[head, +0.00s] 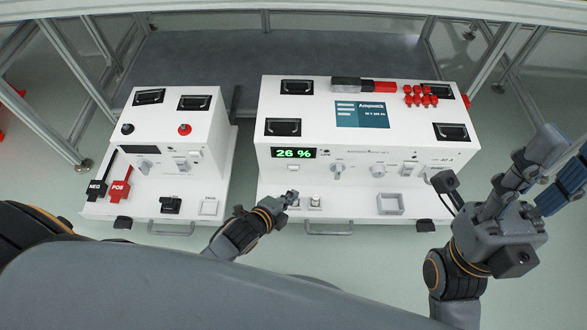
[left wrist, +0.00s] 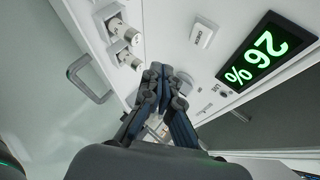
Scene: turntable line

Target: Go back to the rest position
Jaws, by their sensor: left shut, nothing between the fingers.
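My left gripper (head: 291,198) is shut and empty, low over the front ledge of the larger white unit (head: 300,180), close to the small cylindrical fittings (head: 315,201). In the left wrist view the closed fingertips (left wrist: 160,72) point at the white panel, between two metallic cylindrical fittings (left wrist: 122,38) and a green display reading 26 % (left wrist: 265,52). I cannot tell whether they touch the panel. My right gripper (head: 562,160) is raised at the right edge, with its fingers apart and nothing seen between them.
A smaller white unit (head: 175,125) with NEG (head: 97,188) and POS (head: 121,190) plugs stands at left. Handles (head: 326,229) stick out along the front. Metal frame posts (head: 497,55) stand behind at right. Pale floor is clear between the larger unit and my right arm.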

